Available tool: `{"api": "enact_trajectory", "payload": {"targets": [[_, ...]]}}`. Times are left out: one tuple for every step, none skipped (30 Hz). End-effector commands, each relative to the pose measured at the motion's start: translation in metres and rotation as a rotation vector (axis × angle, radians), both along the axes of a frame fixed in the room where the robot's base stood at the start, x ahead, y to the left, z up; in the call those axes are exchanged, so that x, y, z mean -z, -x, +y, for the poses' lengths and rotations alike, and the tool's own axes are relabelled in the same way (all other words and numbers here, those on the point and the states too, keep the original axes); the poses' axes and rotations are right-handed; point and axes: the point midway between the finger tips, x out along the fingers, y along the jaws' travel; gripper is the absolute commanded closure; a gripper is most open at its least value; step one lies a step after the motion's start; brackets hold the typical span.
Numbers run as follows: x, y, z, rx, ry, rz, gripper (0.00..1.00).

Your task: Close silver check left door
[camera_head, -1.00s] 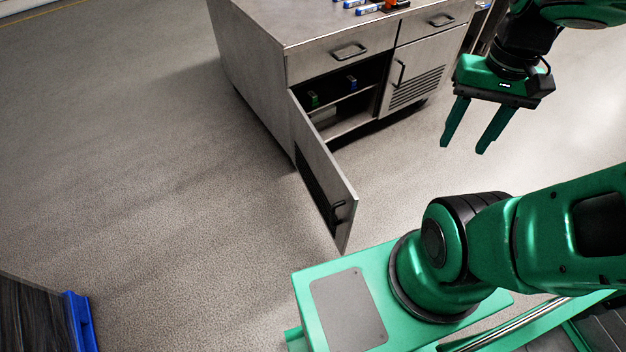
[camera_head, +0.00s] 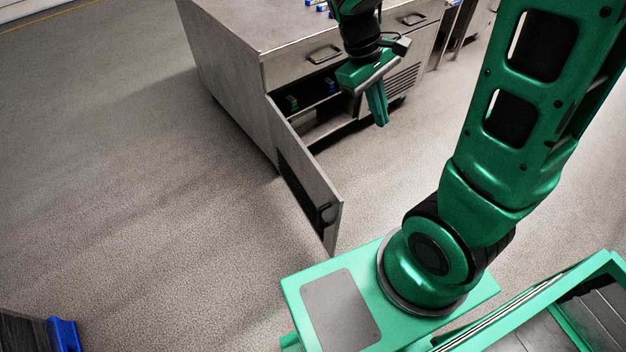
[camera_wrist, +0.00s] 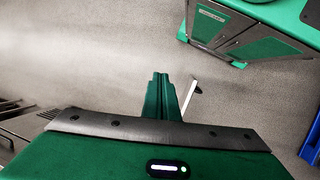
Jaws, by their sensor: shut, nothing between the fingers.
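The silver cabinet (camera_head: 228,62) stands at the upper middle of the head view. Its left door (camera_head: 302,180) is swung wide open toward me, showing a dark handle and a dark vent panel. The compartment behind it is partly visible. My gripper (camera_head: 381,122) is shut and empty, pointing down in front of the cabinet, to the right of the open door and apart from it. In the wrist view my gripper's fingers (camera_wrist: 160,82) are together, with the door's narrow top edge (camera_wrist: 190,98) just right of them.
Small blue and green items (camera_head: 293,103) sit inside the open compartment. The cabinet's right door with slats (camera_head: 404,78) is partly hidden by my gripper. A blue-edged object (camera_head: 66,335) lies at the lower left. The floor left of the door is clear.

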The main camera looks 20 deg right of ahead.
Motion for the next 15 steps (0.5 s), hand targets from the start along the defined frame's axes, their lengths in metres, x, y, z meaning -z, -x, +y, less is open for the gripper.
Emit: {"api": "enact_trajectory", "payload": {"targets": [[0.010, -0.012, 0.013, -0.077, 0.019, 0.032, 1.00], [0.016, -0.018, 0.019, -0.120, 0.030, 0.048, 1.00], [0.023, -0.026, 0.028, -0.178, 0.044, 0.070, 1.00], [0.029, -0.032, 0.035, -0.221, 0.055, 0.085, 1.00], [0.034, -0.037, 0.042, -0.264, 0.065, 0.101, 1.00], [0.043, -0.044, 0.052, -0.322, 0.080, 0.124, 1.00], [0.049, -0.048, 0.060, -0.366, 0.090, 0.140, 1.00], [0.055, -0.052, 0.068, -0.409, 0.100, 0.158, 1.00], [0.064, -0.058, 0.079, -0.467, 0.116, 0.179, 1.00], [0.071, -0.061, 0.087, -0.511, 0.127, 0.196, 1.00], [0.078, -0.064, 0.096, -0.552, 0.138, 0.214, 1.00], [0.087, -0.068, 0.107, -0.610, 0.153, 0.237, 1.00], [0.095, -0.070, 0.116, -0.654, 0.165, 0.255, 1.00], [0.102, -0.072, 0.125, -0.698, 0.176, 0.271, 1.00], [0.112, -0.074, 0.137, -0.755, 0.192, 0.296, 1.00]]}}
